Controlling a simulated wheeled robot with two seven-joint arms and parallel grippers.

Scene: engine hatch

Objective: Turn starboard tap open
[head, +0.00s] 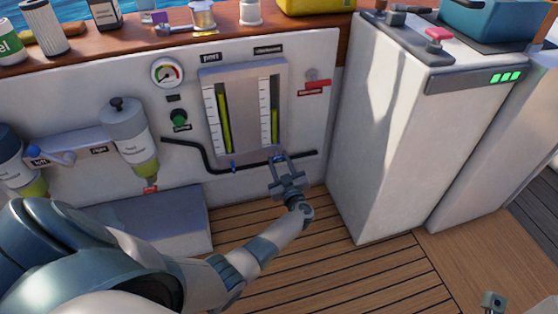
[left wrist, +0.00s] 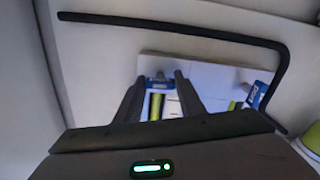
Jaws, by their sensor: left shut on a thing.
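The sight-gauge panel (head: 250,107) has two upright tubes with yellow-green fluid, under a "port" label and a longer label at right. The starboard tap (head: 279,158) is a small blue handle on the black pipe below the right tube. My left gripper (head: 281,168) is shut on it, and its fingers hide most of it. In the left wrist view the blue tap (left wrist: 158,82) shows between the two dark fingers. The port tap (head: 233,167), also blue, stands upright on the pipe to the left. How far the starboard tap is turned cannot be told.
A filter bowl (head: 128,135) hangs left of the panel, near a dial gauge (head: 167,73) and a green knob (head: 179,117). A white cabinet (head: 385,130) stands close at right. A wooden shelf with jars runs above. The deck in front is clear.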

